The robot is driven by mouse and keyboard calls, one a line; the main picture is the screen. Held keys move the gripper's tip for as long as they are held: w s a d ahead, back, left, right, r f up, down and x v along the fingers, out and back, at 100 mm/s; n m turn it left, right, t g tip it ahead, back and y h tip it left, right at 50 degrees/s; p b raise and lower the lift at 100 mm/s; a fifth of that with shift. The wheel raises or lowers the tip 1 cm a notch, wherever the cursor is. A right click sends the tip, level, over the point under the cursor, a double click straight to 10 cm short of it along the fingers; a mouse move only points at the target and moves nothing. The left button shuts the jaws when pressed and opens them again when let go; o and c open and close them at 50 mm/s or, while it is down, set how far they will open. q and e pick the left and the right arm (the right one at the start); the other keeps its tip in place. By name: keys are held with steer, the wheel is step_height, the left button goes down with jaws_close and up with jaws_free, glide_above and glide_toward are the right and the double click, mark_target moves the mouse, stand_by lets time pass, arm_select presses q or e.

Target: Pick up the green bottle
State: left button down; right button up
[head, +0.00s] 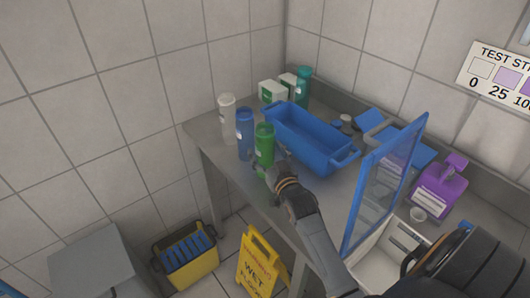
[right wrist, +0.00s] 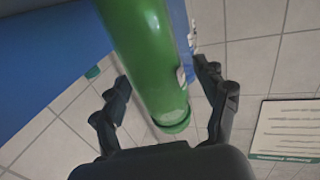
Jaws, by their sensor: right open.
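The green bottle (head: 264,142) stands upright near the left front of the metal table, beside the blue bottle. My right gripper (head: 274,171) is at its lower front in the head view. In the right wrist view the green bottle (right wrist: 150,60) lies between the two spread fingers of my right gripper (right wrist: 163,82), with a gap visible on each side. The fingers are open and not closed on it. The bottle's lower part is partly hidden by the gripper in the head view. My left gripper is not in view.
A blue bottle (head: 245,134) and white bottle (head: 227,119) stand close to the left. A blue tub (head: 312,145) is just right. A teal bottle (head: 303,86) stands behind. A blue-framed panel (head: 386,185) rises right of my arm, near a purple bottle (head: 439,191).

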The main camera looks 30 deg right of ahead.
steer(key=shift+w+d+r, duration=0.1)
steer(key=shift+w+d, duration=0.05)
steer(key=shift+w, duration=0.4)
steer(key=x, duration=0.1)
steer(key=p+x, duration=0.1)
steer(key=x, duration=0.2)
steer(key=shift+w+d+f+p, duration=0.15)
steer(key=shift+w+f+p, duration=0.05)
steer(key=shift+f+p, duration=0.15)
steer(key=shift+s, duration=0.1)
steer(key=c, duration=1.1)
steer(key=shift+c, duration=1.1)
